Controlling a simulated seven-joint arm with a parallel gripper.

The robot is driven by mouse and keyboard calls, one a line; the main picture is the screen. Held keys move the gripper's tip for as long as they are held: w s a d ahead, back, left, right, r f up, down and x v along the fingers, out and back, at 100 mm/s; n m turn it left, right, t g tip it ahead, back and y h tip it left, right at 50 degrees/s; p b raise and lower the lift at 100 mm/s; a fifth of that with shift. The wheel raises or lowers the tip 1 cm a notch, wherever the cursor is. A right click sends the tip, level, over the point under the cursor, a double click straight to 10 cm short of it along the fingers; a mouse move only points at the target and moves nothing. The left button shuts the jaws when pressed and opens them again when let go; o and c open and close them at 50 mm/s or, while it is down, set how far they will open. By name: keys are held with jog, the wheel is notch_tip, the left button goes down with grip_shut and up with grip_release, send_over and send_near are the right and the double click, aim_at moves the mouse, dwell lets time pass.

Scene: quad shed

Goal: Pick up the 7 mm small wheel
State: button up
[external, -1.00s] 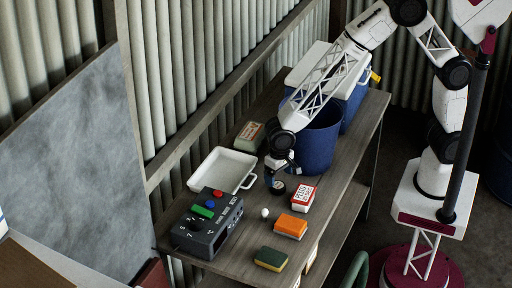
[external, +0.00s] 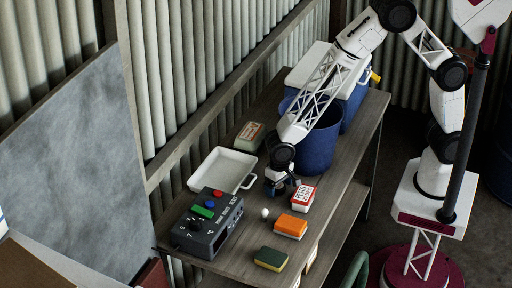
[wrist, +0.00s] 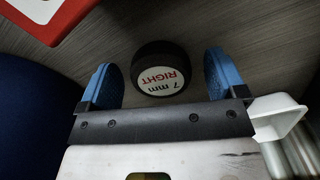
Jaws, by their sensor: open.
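The gripper is open, with a gap on each side of the wheel. In the external view my gripper (external: 281,184) is low over the table, between the white tray and the red-and-white box. The wheel is largely hidden there by the gripper.
A red-and-white box (external: 303,198) stands close right of my gripper, and a blue bucket (external: 317,150) stands behind it. A white tray (external: 207,178) is to the left.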

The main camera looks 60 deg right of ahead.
jog(key=c, duration=1)
jog(key=shift+r, duration=0.15)
jog(key=shift+c, duration=0.2)
jog(key=shift+r, duration=4.85)
